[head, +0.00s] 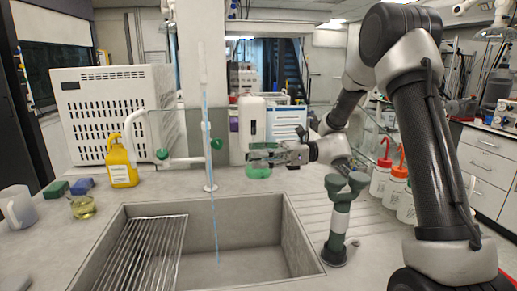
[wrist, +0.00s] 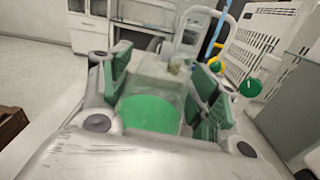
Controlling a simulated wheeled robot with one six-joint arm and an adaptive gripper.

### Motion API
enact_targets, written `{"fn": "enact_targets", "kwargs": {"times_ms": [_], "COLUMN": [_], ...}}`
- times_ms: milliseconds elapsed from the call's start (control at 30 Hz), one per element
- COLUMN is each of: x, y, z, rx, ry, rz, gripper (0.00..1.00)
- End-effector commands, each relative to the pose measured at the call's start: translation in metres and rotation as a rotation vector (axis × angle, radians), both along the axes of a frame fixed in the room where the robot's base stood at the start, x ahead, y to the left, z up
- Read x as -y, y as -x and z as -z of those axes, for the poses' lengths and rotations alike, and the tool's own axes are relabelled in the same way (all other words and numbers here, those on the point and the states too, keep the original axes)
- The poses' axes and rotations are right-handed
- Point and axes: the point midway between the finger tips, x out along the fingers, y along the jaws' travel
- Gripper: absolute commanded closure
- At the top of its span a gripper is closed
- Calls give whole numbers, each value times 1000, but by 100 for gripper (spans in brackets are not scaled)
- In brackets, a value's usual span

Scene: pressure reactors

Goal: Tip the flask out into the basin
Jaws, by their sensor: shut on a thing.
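My gripper (head: 268,154) is shut on a clear flask (head: 258,170) with green liquid in its lower part. It holds the flask behind the basin's back right edge, and the flask looks roughly upright. In the wrist view, the flask (wrist: 165,78) sits between the green finger pads of my gripper (wrist: 165,85), with the green liquid showing near the palm. The basin (head: 250,222) is sunk into the grey counter at the front, with a wire rack (head: 140,255) in its left part.
A tap (head: 209,160) stands behind the basin, with a thin bluish stream down into it. A yellow bottle (head: 121,165), a mug (head: 18,207), and a small beaker (head: 83,208) stand left. A green-topped stand (head: 340,220) and wash bottles (head: 381,175) stand right.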

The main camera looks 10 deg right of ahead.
Motion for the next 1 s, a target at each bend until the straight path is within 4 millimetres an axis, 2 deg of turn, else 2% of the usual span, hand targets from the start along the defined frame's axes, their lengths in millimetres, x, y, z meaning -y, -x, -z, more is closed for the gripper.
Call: {"fn": "enact_targets", "kwargs": {"times_ms": [1000], "x": [0], "y": [1], "z": [102], "rx": [-274], "ry": [-2], "rz": [1], "gripper": [65]}}
